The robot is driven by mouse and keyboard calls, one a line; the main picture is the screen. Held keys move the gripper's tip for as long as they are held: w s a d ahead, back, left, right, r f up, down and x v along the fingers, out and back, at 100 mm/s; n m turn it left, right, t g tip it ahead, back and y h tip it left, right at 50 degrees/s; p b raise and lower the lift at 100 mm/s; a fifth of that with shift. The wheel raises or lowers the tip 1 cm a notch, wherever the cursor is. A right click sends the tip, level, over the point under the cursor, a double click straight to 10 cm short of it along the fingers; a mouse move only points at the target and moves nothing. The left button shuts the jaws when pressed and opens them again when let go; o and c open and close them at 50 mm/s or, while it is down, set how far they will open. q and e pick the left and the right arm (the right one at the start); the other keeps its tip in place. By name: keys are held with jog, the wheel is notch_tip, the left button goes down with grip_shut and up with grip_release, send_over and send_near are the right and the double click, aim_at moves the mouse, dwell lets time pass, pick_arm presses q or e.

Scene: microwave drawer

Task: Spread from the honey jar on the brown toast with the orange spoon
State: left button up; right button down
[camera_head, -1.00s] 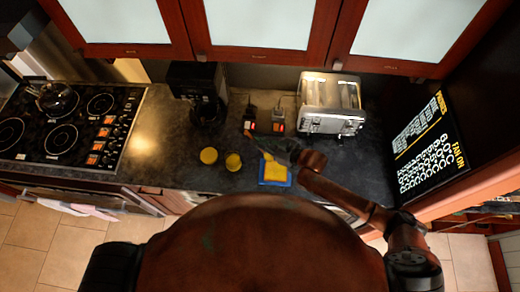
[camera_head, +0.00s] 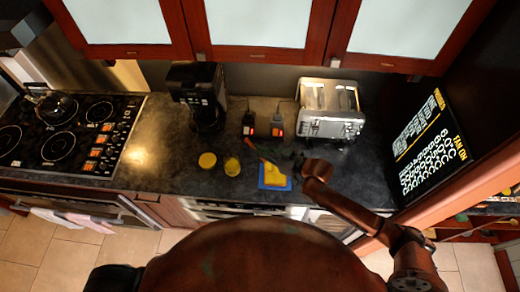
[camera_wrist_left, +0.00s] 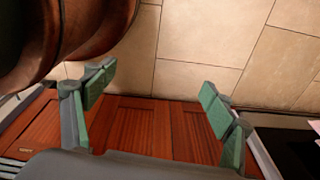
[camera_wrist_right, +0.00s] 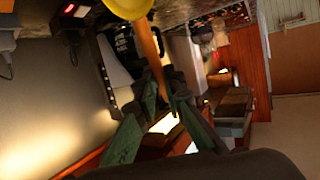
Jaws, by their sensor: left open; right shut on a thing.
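A yellow-topped slice (camera_head: 275,174), likely the toast, lies on a blue board (camera_head: 286,187) near the counter's front edge. No brown shows on it. Two yellow-topped jars, one at the left (camera_head: 207,160) and one nearer the board (camera_head: 232,167), stand left of it; I cannot tell which is honey. My right gripper (camera_head: 279,157) is just above and behind the slice, shut on the orange spoon (camera_wrist_right: 148,45). Whether the spoon touches the slice is unclear. My left gripper (camera_wrist_left: 158,88) is open and empty above the floor.
A steel toaster (camera_head: 330,125) stands behind on the right, a coffee maker (camera_head: 199,90) behind the jars. Two small dark devices with red lights (camera_head: 262,126) sit between. The stove (camera_head: 70,132) is at the left. Counter left of the jars is clear.

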aim_at(263, 161)
notch_tip(263, 161, down, 2)
jog(key=shift+s+f+b, duration=0.1)
jog(key=shift+b, duration=0.55)
jog(key=shift+f, duration=0.4)
notch_tip(263, 161, down, 2)
jog(key=shift+f+b, duration=0.2)
jog(key=shift+b, duration=0.75)
jog(key=shift+f+b, duration=0.3)
jog(key=shift+f, duration=0.25)
pick_arm(q)
jog(key=f, duration=0.2)
jog(key=s+f, duration=0.1)
jog(key=f, duration=0.1)
jog(key=shift+s+f, duration=0.1)
jog(key=shift+s, duration=0.05)
pick_arm(e)
jog(key=shift+f, duration=0.15)
pick_arm(q)
jog(key=shift+s, duration=0.55)
jog(key=shift+w+f+b, duration=0.1)
jog(key=shift+f+b, duration=0.7)
jog(key=shift+b, duration=0.05)
pick_arm(e)
jog(key=shift+f, duration=1.2)
pick_arm(q)
jog(key=shift+r, duration=0.2)
pick_arm(e)
jog(key=shift+r, duration=0.1)
